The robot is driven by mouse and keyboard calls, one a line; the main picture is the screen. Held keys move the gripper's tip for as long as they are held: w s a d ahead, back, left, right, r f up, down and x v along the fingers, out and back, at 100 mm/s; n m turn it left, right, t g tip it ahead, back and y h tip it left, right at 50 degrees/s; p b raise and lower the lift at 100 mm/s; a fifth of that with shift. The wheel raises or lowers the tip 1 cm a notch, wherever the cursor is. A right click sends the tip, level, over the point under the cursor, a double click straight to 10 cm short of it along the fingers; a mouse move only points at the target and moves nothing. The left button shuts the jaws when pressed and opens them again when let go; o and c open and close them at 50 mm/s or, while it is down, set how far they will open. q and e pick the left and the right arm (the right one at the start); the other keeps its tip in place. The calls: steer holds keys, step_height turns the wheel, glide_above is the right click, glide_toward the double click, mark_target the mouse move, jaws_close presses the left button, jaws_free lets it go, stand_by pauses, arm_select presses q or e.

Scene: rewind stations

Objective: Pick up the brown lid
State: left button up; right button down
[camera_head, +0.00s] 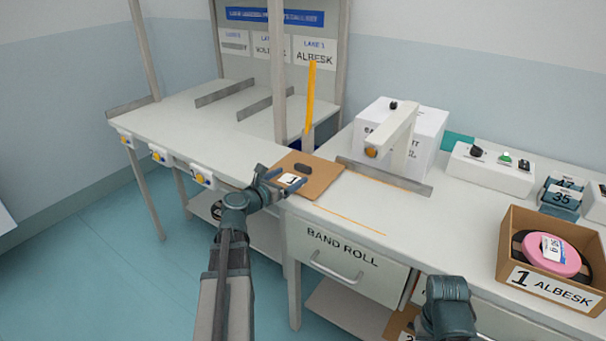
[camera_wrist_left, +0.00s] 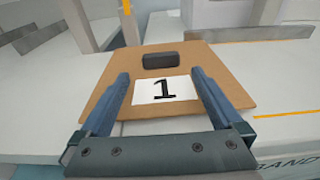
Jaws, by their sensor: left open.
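The brown lid (camera_head: 320,178) lies flat on the white bench near its front edge, with a dark block-shaped handle and a white label marked 1. It also shows in the left wrist view (camera_wrist_left: 222,72), with its dark handle (camera_wrist_left: 161,59) beyond the label. My left gripper (camera_head: 284,183) is open over the near part of the lid. In the left wrist view its fingers (camera_wrist_left: 160,80) point towards the handle, one on each side of the label, and nothing is between them at the handle. My right arm shows at the bottom right of the head view; its fingers are not visible.
A metal rail (camera_head: 385,177) and a white machine (camera_head: 425,135) stand right of the lid. An open cardboard box (camera_head: 509,245) marked 1 ALBESK holds a pink roll (camera_head: 552,252) at the right. A yellow-topped post (camera_head: 310,95) rises behind the lid.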

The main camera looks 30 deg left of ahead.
mark_target(301, 167)
arm_select(q)
steer(key=shift+w, duration=0.1)
steer(key=shift+w, duration=0.35)
steer(key=w, duration=0.4)
steer(key=shift+w+d+f, duration=0.1)
steer(key=shift+w+d, duration=0.15)
steer(key=shift+s, duration=0.1)
steer(key=shift+c, duration=0.2)
steer(key=c, duration=1.2)
steer(key=shift+r, duration=0.2)
steer(key=shift+c, duration=0.2)
